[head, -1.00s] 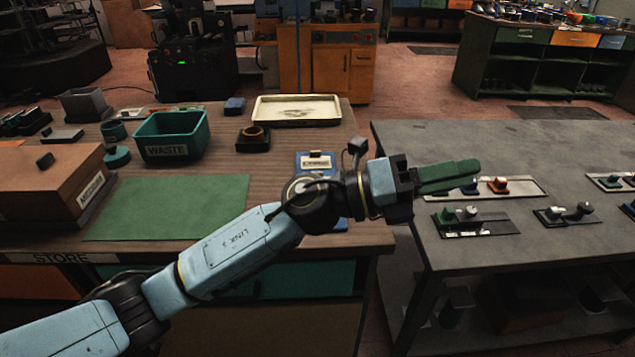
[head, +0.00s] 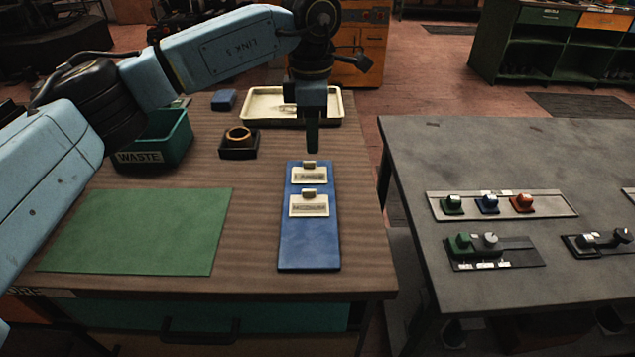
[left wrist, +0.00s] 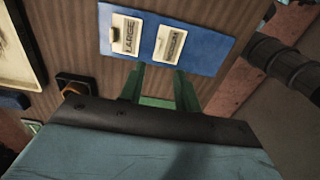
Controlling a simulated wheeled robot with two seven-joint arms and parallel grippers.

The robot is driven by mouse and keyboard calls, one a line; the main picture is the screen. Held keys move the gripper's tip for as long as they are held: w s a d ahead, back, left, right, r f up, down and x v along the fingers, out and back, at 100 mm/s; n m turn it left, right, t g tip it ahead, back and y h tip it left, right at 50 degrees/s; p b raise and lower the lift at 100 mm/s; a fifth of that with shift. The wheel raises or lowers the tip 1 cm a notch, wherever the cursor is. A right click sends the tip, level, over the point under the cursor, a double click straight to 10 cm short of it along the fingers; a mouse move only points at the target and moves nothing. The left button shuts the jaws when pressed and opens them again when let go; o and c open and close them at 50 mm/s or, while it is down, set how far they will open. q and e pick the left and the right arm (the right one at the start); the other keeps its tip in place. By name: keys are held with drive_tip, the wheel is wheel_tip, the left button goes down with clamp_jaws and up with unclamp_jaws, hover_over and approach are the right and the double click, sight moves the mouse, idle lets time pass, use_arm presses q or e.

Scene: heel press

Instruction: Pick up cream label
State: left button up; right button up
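Two cream labels with small raised tabs lie on a blue board (head: 309,248) on the wooden table. The far cream label (head: 304,176) seems to read LARGE, and the near one (head: 309,207) seems to read MEDIUM. In the left wrist view the LARGE label (left wrist: 126,35) is on the left and the MEDIUM label (left wrist: 170,44) on the right. My left gripper (head: 312,148) points down just behind the far label, apart from it. Its green fingers (left wrist: 161,88) are spread with nothing between them. My right gripper is not in view.
A green mat (head: 140,232) lies left of the board. A WASTE bin (head: 165,145), a dark block with a ring (head: 239,145) and a cream tray (head: 335,110) stand behind. A grey table (head: 550,160) with switch panels is across a gap at right.

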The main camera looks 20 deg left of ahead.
use_arm(q)
hover_over(312, 190)
drive_tip(key=f, duration=0.6)
drive_tip(key=shift+s+d+f, duration=0.1)
drive_tip(key=shift+s+f, duration=0.25)
drive_tip(key=shift+w+f, duration=0.15)
drive_tip(key=shift+f, duration=1.05)
wheel_tip(312, 190, down, 4)
drive_tip(key=shift+w+r+b, duration=0.15)
drive_tip(key=shift+r+b, duration=0.05)
drive_tip(key=shift+b, duration=0.15)
drive_tip(key=shift+f, duration=0.15)
drive_tip(key=c, duration=0.5)
clamp_jaws()
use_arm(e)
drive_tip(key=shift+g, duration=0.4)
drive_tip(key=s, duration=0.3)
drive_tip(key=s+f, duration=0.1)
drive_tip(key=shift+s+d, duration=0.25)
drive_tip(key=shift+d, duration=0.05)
